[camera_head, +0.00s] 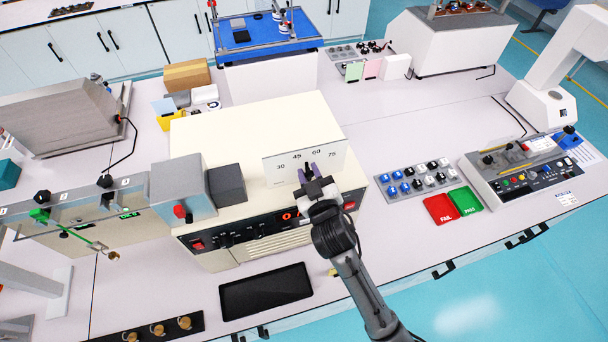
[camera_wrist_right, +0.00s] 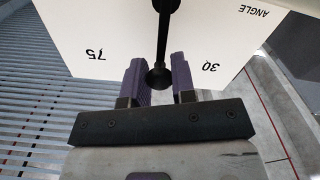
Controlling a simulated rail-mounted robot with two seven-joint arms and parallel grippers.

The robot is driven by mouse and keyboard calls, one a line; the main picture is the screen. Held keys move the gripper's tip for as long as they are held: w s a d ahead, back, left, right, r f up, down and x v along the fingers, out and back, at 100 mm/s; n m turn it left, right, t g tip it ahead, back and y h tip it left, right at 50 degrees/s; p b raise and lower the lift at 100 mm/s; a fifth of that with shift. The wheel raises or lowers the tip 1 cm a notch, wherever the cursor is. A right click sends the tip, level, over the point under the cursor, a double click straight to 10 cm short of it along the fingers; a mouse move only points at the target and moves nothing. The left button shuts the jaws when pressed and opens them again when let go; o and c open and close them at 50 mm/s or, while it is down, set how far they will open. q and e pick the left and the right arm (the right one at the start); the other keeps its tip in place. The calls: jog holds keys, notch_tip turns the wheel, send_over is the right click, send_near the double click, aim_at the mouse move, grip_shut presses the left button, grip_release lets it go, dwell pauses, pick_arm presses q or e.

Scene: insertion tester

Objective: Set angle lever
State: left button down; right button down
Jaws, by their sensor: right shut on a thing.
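The angle scale plate (camera_head: 300,163) stands upright on top of the cream tester box, marked 30, 45, 60 and 75. The black angle lever (camera_wrist_right: 163,40) is a thin rod with a round knob, seen in the right wrist view in front of the plate. In the head view its dark end shows between the 45 and 60 marks. My right gripper (camera_head: 306,176) is at the front of the plate, and its purple fingers (camera_wrist_right: 159,82) are shut on the lever, one on each side near the knob. The gripper hides most of the lever in the head view.
The cream tester box (camera_head: 250,118) has a front panel with switches and a red display. A black tray (camera_head: 266,291) lies in front. Red and green pads (camera_head: 440,208) and a switch panel (camera_head: 415,182) are to the right.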

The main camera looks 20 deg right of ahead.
jog(key=d+m, duration=0.1)
jog(key=m, duration=0.2)
jog(key=shift+s+d+p, duration=0.1)
jog(key=shift+d+p, duration=0.1)
jog(key=shift+p, duration=0.15)
jog(key=shift+d, duration=0.15)
jog(key=shift+m, duration=0.3)
jog(key=c, duration=1.1)
grip_release()
jog(key=shift+o, duration=0.8)
jog(key=shift+f, duration=0.1)
